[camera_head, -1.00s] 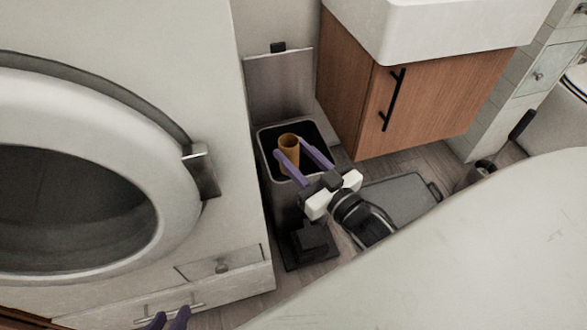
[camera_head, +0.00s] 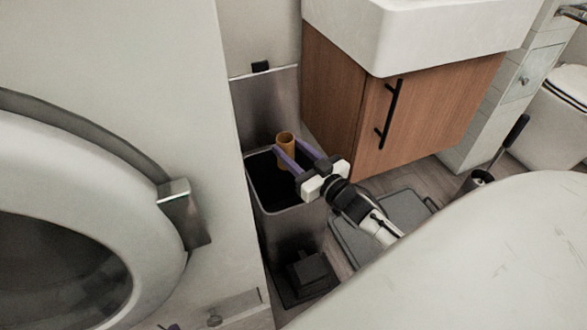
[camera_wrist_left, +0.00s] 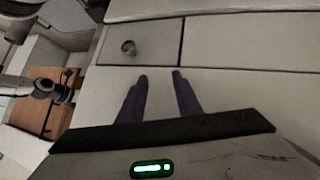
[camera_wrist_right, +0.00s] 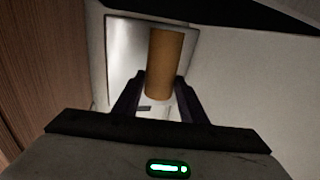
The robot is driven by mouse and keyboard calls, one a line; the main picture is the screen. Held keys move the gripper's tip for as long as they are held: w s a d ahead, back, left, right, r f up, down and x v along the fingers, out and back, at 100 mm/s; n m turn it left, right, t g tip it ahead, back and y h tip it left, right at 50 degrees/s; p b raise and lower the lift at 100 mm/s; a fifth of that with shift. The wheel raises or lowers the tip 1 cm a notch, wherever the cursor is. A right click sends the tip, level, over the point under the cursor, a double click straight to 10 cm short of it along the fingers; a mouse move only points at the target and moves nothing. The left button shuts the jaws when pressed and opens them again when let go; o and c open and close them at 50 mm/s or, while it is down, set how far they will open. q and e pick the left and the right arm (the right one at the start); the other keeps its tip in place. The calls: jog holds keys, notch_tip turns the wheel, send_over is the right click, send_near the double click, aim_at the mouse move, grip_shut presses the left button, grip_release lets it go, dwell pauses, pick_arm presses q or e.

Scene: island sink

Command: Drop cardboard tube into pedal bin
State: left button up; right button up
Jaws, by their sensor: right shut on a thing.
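The tan cardboard tube (camera_head: 285,150) stands upright between the fingers of my right gripper (camera_head: 298,150), which is shut on it. In the head view, the tube overlaps the back of the pedal bin's opening and the lower part of the raised lid. The grey metal pedal bin (camera_head: 290,232) is open, with a dark inside and its lid (camera_head: 265,100) up at the back. In the right wrist view the tube (camera_wrist_right: 163,65) sits between the fingers. My left gripper (camera_wrist_left: 160,76) is open and empty, facing pale drawer fronts, well away from the bin.
A white washing machine (camera_head: 110,150) stands close left of the bin. A wooden sink cabinet (camera_head: 430,105) stands to the right. A grey scale-like slab (camera_head: 350,245) lies on the floor. A toilet brush holder (camera_head: 477,182) is farther right. A pale counter (camera_head: 480,260) fills the front right.

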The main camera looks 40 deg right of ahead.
pick_arm(q)
jog(key=shift+w+d+r+t, duration=0.15)
jog(key=shift+d+r+t, duration=0.15)
jog(key=shift+r, duration=0.2)
pick_arm(e)
jog(key=shift+f, duration=0.4)
jog(key=o, duration=1.1)
jog(key=shift+s, duration=0.15)
pick_arm(q)
jog(key=a+f+p, duration=0.1)
jog(key=s+a+f+g+y+p, duration=0.1)
jog(key=f+p, duration=0.1)
jog(key=shift+g, duration=0.3)
pick_arm(e)
jog(key=s, duration=1)
jog(key=shift+d, duration=0.15)
pick_arm(q)
jog(key=shift+w+r, duration=0.1)
